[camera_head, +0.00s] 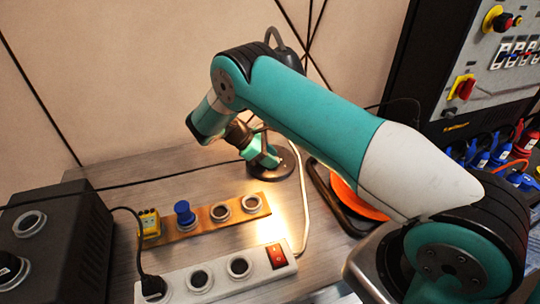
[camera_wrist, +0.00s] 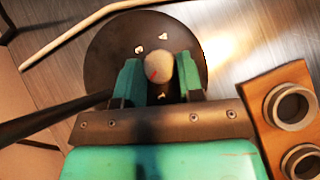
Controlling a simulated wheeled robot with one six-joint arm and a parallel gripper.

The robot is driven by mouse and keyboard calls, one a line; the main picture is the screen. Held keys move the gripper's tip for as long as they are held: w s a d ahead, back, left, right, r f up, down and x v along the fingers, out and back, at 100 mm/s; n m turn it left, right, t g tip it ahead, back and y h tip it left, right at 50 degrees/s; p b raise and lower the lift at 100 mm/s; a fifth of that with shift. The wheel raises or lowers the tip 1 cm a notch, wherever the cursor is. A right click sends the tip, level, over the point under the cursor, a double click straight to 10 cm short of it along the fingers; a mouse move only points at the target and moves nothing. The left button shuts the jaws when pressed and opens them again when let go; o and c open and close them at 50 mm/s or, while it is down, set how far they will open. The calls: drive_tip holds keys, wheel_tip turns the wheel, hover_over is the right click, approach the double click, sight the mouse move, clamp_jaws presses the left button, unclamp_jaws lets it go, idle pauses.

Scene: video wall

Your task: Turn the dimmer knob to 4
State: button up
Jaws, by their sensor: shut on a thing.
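The dimmer knob (camera_wrist: 160,66) is a small, round, greyish knob with a red pointer mark. It sits on a round black base (camera_wrist: 105,52) with small pale marks, too blurred to read. The red mark points to the lower left in the wrist view. My gripper (camera_wrist: 160,80) has a teal finger on each side of the knob and is shut on it. In the head view my gripper (camera_head: 262,158) reaches down at the black base (camera_head: 285,170), and the knob is hidden there.
A wooden strip (camera_head: 236,212) with round sockets and a blue plug (camera_head: 184,213) lies in front. A white power strip (camera_head: 216,276) with a red switch is nearer. A black box (camera_head: 60,235) stands left.

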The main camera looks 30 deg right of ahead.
drive_tip(key=shift+m+g+y, duration=0.3)
drive_tip(key=shift+m+g, duration=0.1)
drive_tip(key=shift+m, duration=0.2)
drive_tip(key=shift+d, duration=0.1)
drive_tip(key=o, duration=0.9)
drive_tip(key=shift+r+p, duration=0.1)
drive_tip(key=shift+p, duration=0.2)
